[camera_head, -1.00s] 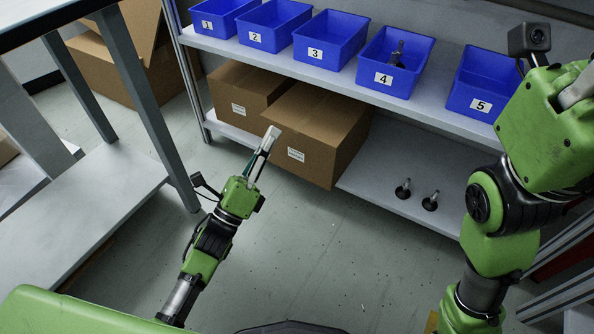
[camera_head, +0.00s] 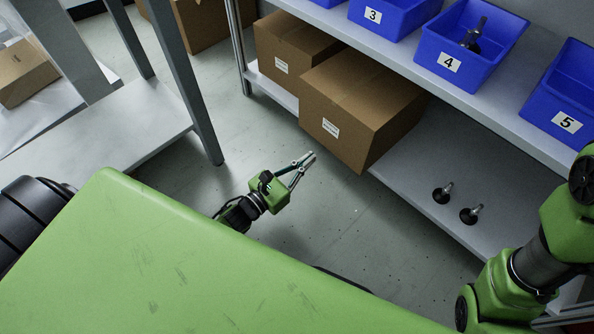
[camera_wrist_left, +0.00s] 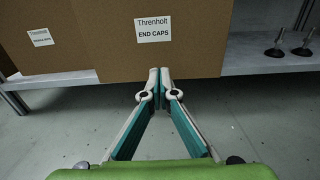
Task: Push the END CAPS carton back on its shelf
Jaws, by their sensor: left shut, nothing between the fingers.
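The END CAPS carton (camera_head: 350,112) is a brown box on the lower shelf, its front sticking out past the shelf's front edge. Its label reads END CAPS in the left wrist view, where the carton (camera_wrist_left: 110,50) fills the upper middle. My left gripper (camera_head: 311,154) is shut and empty, pointing at the carton's front face from the floor side. In the left wrist view the fingertips (camera_wrist_left: 160,71) overlap the lower part of that face, below the label; I cannot tell whether they touch. My right gripper is out of view; only part of the right arm shows.
Another brown carton (camera_head: 291,50) stands left of the END CAPS carton, set further back. The lower shelf (camera_head: 418,165) is bare to the right, except for two small black-footed parts (camera_head: 457,203). Blue numbered bins (camera_head: 471,45) line the shelf above. A grey table (camera_head: 110,130) stands left.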

